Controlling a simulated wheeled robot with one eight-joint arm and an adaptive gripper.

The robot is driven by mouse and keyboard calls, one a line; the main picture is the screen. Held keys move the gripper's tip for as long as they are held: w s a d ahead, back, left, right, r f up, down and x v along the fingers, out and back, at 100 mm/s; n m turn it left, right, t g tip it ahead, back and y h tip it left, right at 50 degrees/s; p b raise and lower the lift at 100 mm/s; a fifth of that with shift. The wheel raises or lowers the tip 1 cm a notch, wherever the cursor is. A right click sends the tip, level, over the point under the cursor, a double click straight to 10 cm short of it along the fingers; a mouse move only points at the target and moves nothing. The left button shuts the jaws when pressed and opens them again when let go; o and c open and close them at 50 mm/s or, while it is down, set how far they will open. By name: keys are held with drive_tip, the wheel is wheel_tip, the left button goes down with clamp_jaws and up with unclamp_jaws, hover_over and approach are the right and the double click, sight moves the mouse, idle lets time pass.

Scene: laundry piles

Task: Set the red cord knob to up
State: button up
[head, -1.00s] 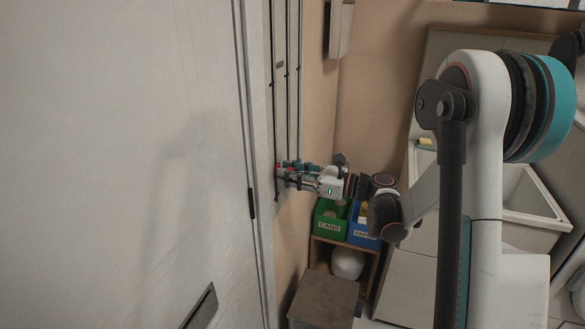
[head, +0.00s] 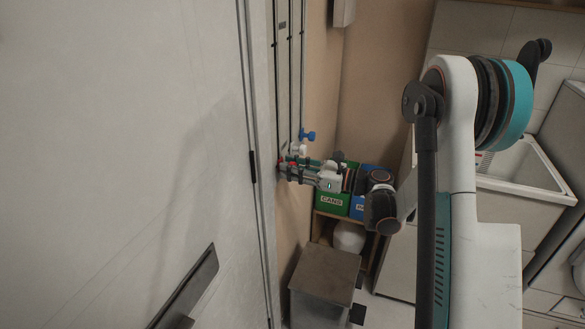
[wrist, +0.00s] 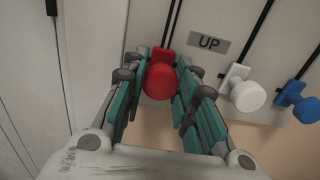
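The red cord knob (wrist: 160,80) is a round knob on a red base, on the leftmost cord in the wrist view. My gripper (wrist: 163,62) has one teal-lined finger on each side of it, and both fingertips appear to press against it. A grey label reading "UP" (wrist: 209,42) is on the panel, above and right of the red knob. In the head view my gripper (head: 287,168) is at the cord panel by the wall, with a bit of red (head: 293,165) at its fingers; the fingers mostly hide the knob there.
A white knob (wrist: 247,95) and a blue knob (wrist: 297,103) hang on neighbouring cords to the right, close to my right finger. Green (head: 333,201) and blue (head: 357,207) bins stand on a shelf below my arm. A grey-topped box (head: 326,270) stands lower.

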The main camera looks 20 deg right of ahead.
drive_tip(key=o, duration=0.3)
drive_tip(key=shift+o, duration=0.2)
drive_tip(key=v, duration=1.2)
